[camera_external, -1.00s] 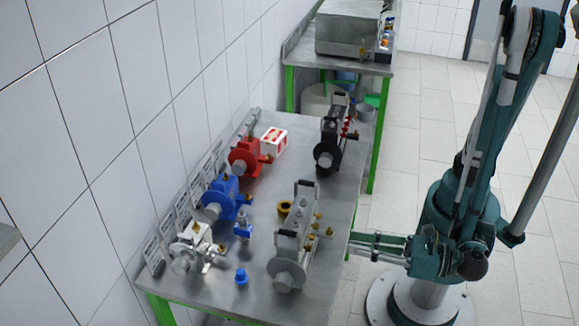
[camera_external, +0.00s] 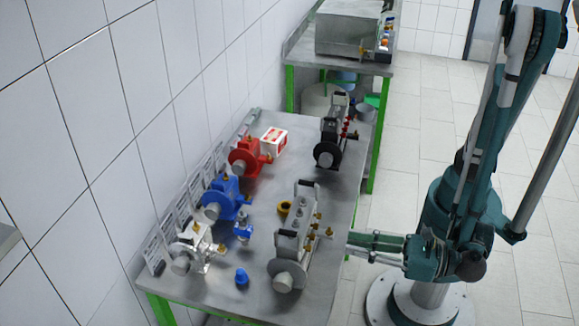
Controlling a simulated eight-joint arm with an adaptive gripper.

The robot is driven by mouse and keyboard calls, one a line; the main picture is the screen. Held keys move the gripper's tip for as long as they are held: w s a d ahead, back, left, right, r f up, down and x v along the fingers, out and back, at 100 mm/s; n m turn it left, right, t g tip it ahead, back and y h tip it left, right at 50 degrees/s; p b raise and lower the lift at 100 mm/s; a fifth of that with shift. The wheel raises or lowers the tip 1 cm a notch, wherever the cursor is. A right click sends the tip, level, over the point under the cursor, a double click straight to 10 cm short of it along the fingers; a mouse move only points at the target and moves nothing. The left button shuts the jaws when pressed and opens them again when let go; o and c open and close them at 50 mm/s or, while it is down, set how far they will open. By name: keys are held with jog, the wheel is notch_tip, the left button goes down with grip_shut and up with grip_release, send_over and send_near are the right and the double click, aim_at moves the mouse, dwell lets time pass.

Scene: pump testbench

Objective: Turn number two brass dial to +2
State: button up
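A grey metal pump block (camera_external: 290,245) with a round disc at its front end stands on the right side of the steel table. Several small brass dials (camera_external: 329,231) sit along its right side. I cannot tell which one is number two, nor read any scale. My gripper (camera_external: 349,243) is at the table's right edge, pointing left toward the grey pump's brass dials. It is a little to the right of the nearest dial and appears apart from it. The fingers are too small to tell whether they are open.
Red (camera_external: 245,155), blue (camera_external: 222,198) and white (camera_external: 192,245) pumps line the table's left side. A black pump (camera_external: 330,140) stands at the back right. A blue cap (camera_external: 241,277), a brass ring (camera_external: 284,207) and a red-and-white box (camera_external: 274,142) stand on the table.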

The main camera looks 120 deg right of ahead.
aim_at(311, 236)
jog(key=shift+w+d+n+p, duration=0.55)
jog(key=shift+w+d+n, duration=0.15)
jog(key=shift+w+n, duration=0.1)
jog(key=b+x, duration=0.1)
jog(key=x, duration=0.6)
jog(key=shift+w+d, duration=0.2)
jog(key=shift+d, duration=0.15)
dwell(0.3)
grip_shut()
